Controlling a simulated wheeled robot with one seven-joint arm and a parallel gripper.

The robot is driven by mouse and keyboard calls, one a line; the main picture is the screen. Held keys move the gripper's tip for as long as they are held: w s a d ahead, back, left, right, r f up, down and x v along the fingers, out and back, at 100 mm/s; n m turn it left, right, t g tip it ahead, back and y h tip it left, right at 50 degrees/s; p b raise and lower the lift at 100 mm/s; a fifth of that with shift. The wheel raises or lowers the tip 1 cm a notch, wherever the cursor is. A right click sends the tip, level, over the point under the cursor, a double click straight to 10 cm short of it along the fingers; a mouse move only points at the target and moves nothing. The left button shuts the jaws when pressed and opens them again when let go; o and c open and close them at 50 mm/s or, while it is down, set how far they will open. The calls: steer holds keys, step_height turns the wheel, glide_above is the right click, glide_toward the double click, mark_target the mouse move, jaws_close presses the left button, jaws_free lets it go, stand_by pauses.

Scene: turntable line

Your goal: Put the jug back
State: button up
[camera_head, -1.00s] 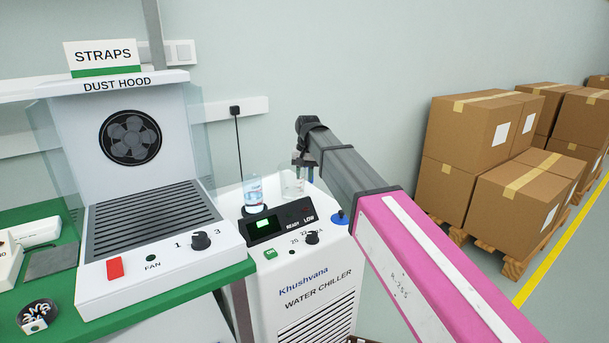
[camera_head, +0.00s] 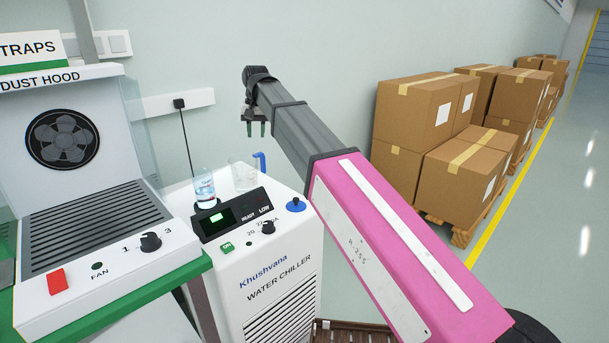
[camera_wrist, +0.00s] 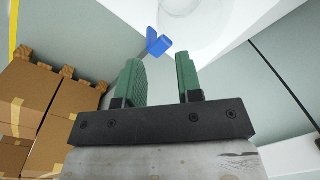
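The clear jug (camera_head: 243,176) stands upright on top of the white water chiller (camera_head: 262,283), beside a glass with a blue-and-white label (camera_head: 204,188). Its blue handle (camera_head: 261,161) points to the back right. My gripper (camera_head: 256,129) is above the jug's handle side, pointing down, apart from it. In the wrist view, the green fingers of my gripper (camera_wrist: 160,78) are spread with nothing between them. The blue handle (camera_wrist: 156,42) shows just beyond the fingertips, and part of the jug (camera_wrist: 187,12) is cut off at the top edge.
A dust hood (camera_head: 66,140) stands on a green bench to the left. Stacked cartons (camera_head: 418,108) on a pallet stand at the right. A yellow line marks the open floor beyond.

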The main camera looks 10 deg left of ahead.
steer(key=d+f+m, duration=0.2)
steer(key=d+f, duration=2.2)
steer(key=d, duration=0.2)
steer(key=s+d+f, duration=0.7)
steer(key=d+f, duration=0.1)
steer(key=d, duration=0.3)
steer(key=s+d+f+m, duration=0.1)
steer(key=s+d+f, duration=0.6)
steer(key=d, duration=0.3)
steer(key=shift+d+f+h, duration=0.4)
steer(key=shift+f, duration=0.4)
